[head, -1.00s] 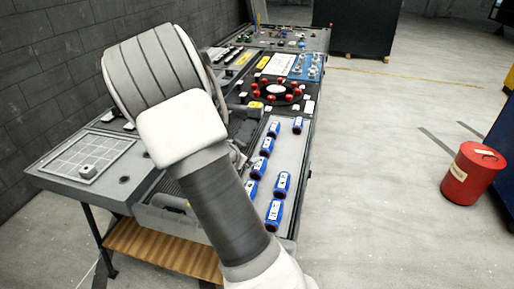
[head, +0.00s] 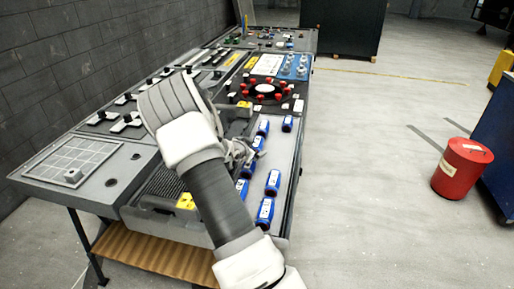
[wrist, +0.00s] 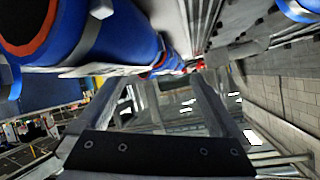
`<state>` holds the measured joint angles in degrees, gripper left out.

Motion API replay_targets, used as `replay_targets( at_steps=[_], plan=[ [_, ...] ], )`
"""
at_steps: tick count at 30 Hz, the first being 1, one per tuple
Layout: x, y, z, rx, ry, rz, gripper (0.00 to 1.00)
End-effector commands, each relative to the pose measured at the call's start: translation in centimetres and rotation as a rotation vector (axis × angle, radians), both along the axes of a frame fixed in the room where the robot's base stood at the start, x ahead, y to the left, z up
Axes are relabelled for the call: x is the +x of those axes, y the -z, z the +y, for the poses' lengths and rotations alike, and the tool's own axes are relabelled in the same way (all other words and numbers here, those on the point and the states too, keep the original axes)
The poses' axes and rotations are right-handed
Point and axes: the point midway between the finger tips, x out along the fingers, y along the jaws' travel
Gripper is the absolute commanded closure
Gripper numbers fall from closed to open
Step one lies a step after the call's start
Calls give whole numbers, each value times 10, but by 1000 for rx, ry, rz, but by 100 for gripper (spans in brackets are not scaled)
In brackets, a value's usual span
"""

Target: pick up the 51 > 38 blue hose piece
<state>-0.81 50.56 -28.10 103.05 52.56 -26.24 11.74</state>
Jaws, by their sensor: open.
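Several blue hose pieces with white labels stand or lie in two rows on a light grey panel (head: 285,150). They include a far right one (head: 288,123), a right-row one (head: 273,182) and a front one (head: 265,211). The labels are too small to read, so I cannot tell which is 51 > 38. My gripper (head: 250,153) is open, over the left row, and partly hides pieces there. In the wrist view my gripper (wrist: 175,85) has its fingers apart with nothing seen between them. A large blue hose piece with a red-rimmed end (wrist: 110,30) is close beside it at upper left.
A round dark fixture with red parts (head: 267,91) lies beyond the hose pieces. A grey tray with a yellow label (head: 186,201) is left of them. A red bin (head: 462,168) stands on the open floor at right. A grey brick wall (head: 60,60) runs along the left.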

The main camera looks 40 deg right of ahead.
Motion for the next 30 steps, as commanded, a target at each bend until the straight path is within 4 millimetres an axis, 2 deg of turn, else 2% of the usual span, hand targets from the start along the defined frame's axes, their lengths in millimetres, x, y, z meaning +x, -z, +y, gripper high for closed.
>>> replay_targets(
  at_steps=[9, 20, 30],
  plan=[
    [21, 17, -31, -1, 2, -1, 0],
    [25, 20, -36, 0, 0, 0, 0],
    [25, 20, -36, 0, 0, 0, 61]
  ],
)
